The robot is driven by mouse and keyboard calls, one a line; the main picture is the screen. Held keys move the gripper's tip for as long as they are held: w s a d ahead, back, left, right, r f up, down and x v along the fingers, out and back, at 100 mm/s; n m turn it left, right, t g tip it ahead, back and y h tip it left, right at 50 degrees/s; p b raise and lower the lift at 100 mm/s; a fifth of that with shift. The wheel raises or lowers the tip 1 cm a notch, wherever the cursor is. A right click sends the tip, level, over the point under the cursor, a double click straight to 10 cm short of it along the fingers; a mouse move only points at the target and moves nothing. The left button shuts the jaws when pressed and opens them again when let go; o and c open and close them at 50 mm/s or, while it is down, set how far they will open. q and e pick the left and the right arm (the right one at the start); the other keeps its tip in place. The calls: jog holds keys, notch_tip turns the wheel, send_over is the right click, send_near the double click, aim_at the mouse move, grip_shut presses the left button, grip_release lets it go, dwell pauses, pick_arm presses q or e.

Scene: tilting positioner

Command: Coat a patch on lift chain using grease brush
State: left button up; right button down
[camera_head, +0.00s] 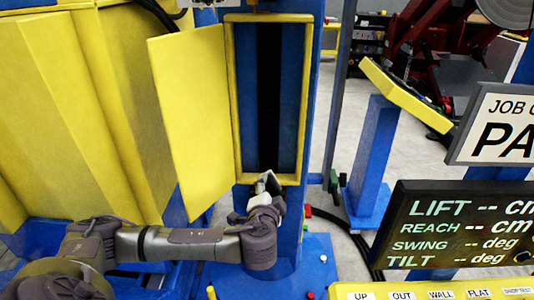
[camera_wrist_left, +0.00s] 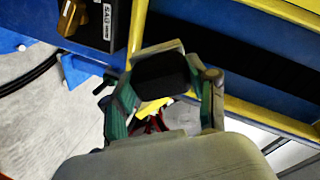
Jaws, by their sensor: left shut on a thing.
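The lift chain (camera_head: 268,95) shows as a dark vertical strip inside the yellow-framed opening of the blue column. It also runs as a dark band across the upper right of the left wrist view (camera_wrist_left: 235,42). My left gripper (camera_head: 267,187) is at the lower edge of this opening, in front of the column. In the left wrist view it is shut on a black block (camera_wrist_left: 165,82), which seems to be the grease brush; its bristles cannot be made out. Whether the brush touches the chain cannot be told. My right gripper is not in view.
A yellow door (camera_head: 192,115) stands open left of the opening. The yellow frame (camera_head: 315,100) borders it. A black display (camera_head: 455,228) and a job sign (camera_head: 500,125) stand at the right. A blue post (camera_head: 373,150) stands behind, with cables on the floor.

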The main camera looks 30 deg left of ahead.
aim_at(267, 173)
pick_arm(q)
jog(key=r+t, duration=0.1)
jog(key=r, duration=0.1)
jog(key=w+a+r+t, duration=0.1)
jog(key=r, duration=0.2)
jog(key=w+a+r+t, duration=0.1)
jog(key=r, duration=0.2)
jog(key=shift+m+y, duration=0.3)
jog(key=shift+m, duration=0.1)
jog(key=shift+w+a+r, duration=0.15)
jog(key=shift+w+r, duration=0.05)
jog(key=shift+r, duration=0.1)
jog(key=shift+w+a+r, duration=0.2)
jog(key=shift+w+a, duration=0.25)
jog(key=shift+w, duration=0.25)
jog(key=x, duration=0.4)
jog(key=shift+a+f, duration=0.15)
jog(key=shift+a, duration=0.1)
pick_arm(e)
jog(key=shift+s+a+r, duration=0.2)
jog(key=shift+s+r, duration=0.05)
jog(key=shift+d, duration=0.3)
pick_arm(q)
jog(key=shift+b+x, duration=0.35)
jog(key=shift+x, duration=0.65)
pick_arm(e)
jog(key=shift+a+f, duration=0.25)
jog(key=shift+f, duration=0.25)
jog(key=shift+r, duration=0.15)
